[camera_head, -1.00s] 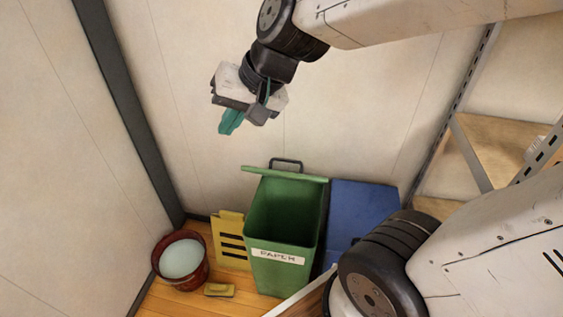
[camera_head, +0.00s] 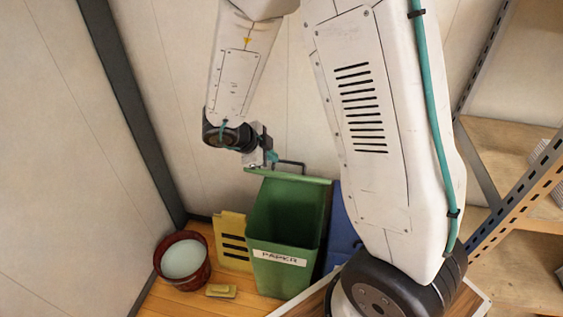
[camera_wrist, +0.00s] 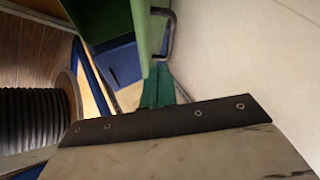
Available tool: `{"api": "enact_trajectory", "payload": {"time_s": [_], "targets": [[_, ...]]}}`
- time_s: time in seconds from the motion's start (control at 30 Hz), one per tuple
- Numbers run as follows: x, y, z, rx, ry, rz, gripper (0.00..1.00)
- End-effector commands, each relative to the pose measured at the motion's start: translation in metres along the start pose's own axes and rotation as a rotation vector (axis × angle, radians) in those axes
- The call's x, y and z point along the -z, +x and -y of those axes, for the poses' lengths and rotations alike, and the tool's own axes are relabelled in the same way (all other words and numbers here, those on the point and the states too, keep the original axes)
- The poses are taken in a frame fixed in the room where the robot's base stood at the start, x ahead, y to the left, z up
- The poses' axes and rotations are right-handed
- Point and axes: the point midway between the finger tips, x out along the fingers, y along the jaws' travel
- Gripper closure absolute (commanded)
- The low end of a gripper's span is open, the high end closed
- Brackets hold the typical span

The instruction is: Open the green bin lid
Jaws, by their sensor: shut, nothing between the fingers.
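The green bin (camera_head: 285,240), labelled PAPER, stands on the floor with its mouth uncovered. Its lid (camera_head: 310,180) stands up at the back edge, seen almost edge-on, with a dark handle (camera_head: 291,163) on it. My gripper (camera_head: 272,158) is close to the left part of the lid and handle. In the wrist view the teal fingers (camera_wrist: 158,88) are together and empty, just below the lid panel (camera_wrist: 145,35) and the handle (camera_wrist: 170,35). I cannot tell whether they touch the lid.
A blue bin (camera_head: 340,240) stands right of the green one, partly hidden by my arm. A yellow slotted panel (camera_head: 232,240) and a red bucket (camera_head: 182,262) are on the left, with a small yellow block (camera_head: 221,291) on the floor. Walls close in behind; shelving (camera_head: 510,150) is at right.

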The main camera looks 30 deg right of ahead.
Motion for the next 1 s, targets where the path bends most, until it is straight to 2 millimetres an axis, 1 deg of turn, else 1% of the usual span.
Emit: {"api": "enact_trajectory", "payload": {"time_s": [0.17, 0.4, 0.53, 0.7, 0.97, 1.0], "targets": [[0.001, 0.026, -0.001, -0.005, 0.000, -0.005, 1.00], [0.001, 0.070, -0.001, -0.003, 0.000, -0.003, 1.00], [0.000, 0.086, -0.001, -0.002, 0.000, -0.001, 1.00], [0.000, 0.095, 0.000, 0.000, 0.001, 0.000, 1.00], [0.000, 0.096, 0.000, 0.000, 0.000, 0.001, 1.00], [-0.002, 0.093, -0.001, 0.001, -0.001, 0.002, 1.00]]}}
